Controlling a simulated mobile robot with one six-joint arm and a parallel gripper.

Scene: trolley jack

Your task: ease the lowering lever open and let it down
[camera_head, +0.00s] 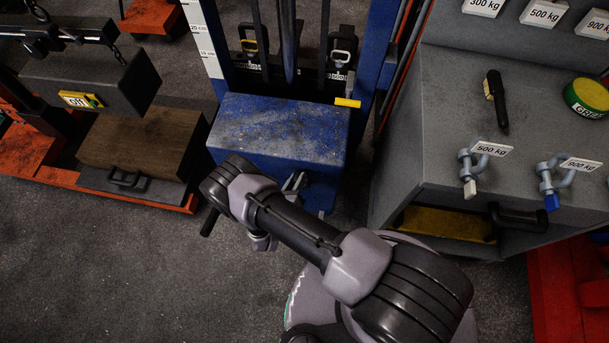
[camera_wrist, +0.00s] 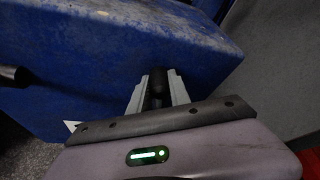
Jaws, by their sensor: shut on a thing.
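The blue jack body (camera_head: 280,125) stands between two blue uprights. My gripper (camera_head: 294,182) is low at its front face, partly hidden behind my arm. In the wrist view, the pale fingers of my gripper (camera_wrist: 158,88) are closed around a dark, rounded piece (camera_wrist: 157,77) in front of the blue body (camera_wrist: 90,50). This looks like the end of the lowering lever; the rest of it is hidden, and its angle cannot be told. A black handle (camera_head: 210,222) sticks out left of my wrist. A dark rod (camera_wrist: 14,76) also enters the wrist view from the left.
A yellow tab (camera_head: 347,102) juts from the body's top right. A grey cabinet (camera_head: 400,185) with shackles (camera_head: 470,168) stands close on the right. A wooden block (camera_head: 140,137) sits on the red frame at left. The floor at lower left is clear.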

